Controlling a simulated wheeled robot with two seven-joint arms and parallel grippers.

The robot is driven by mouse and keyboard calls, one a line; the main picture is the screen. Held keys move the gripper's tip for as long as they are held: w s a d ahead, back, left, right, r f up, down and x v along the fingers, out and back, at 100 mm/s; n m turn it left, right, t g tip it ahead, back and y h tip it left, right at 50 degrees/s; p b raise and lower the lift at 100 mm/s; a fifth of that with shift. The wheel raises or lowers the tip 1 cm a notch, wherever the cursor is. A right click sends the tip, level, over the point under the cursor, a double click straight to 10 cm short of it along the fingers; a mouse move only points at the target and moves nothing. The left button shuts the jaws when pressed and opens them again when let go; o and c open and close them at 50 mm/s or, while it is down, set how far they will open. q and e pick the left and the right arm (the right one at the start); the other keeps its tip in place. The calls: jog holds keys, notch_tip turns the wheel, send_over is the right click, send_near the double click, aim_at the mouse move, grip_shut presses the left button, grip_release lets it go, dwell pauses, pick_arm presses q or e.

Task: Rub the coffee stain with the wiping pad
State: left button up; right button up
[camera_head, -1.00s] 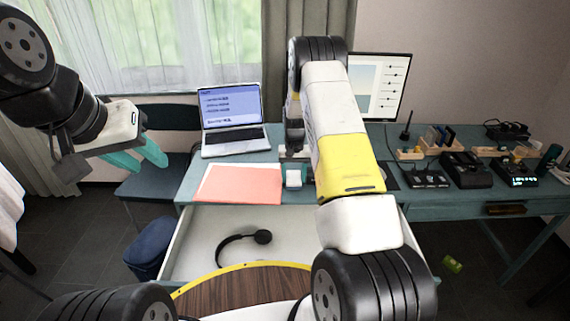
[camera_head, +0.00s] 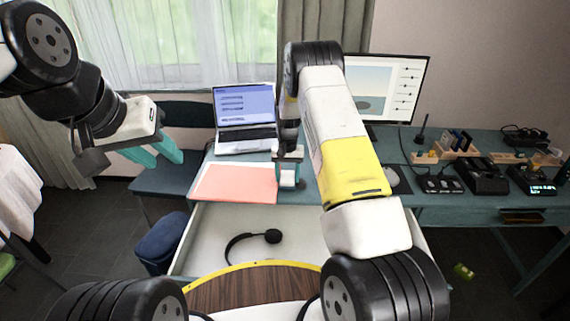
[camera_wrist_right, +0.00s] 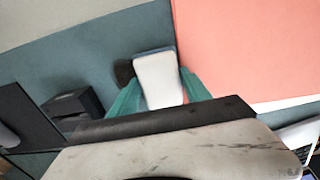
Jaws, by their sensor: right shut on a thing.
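My right gripper (camera_wrist_right: 160,78) is shut on the white wiping pad (camera_wrist_right: 158,77), held between its teal fingers. In the head view the pad (camera_head: 288,178) is low at the desk's front part, just right of the salmon folder; I cannot tell whether it touches the desktop. A dark brown patch, seemingly the coffee stain (camera_wrist_right: 123,71), shows on the desktop directly left of the pad in the wrist view, partly hidden by the pad and a finger. My left gripper (camera_head: 160,152) is open and empty, in the air left of the desk.
The salmon folder (camera_head: 235,182) lies close beside the pad. A laptop (camera_head: 246,120) stands behind it and a monitor (camera_head: 395,88) to the right. An open drawer (camera_head: 215,240) holding a headset (camera_head: 255,240) juts out below. A chair (camera_head: 178,180) stands left of the desk.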

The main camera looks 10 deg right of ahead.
jog(key=shift+r, duration=2.95)
jog(key=shift+r, duration=1.5)
jog(key=shift+f, duration=0.1)
jog(key=shift+s+f, duration=0.1)
jog(key=shift+f, duration=3.4)
jog(key=shift+f, duration=0.85)
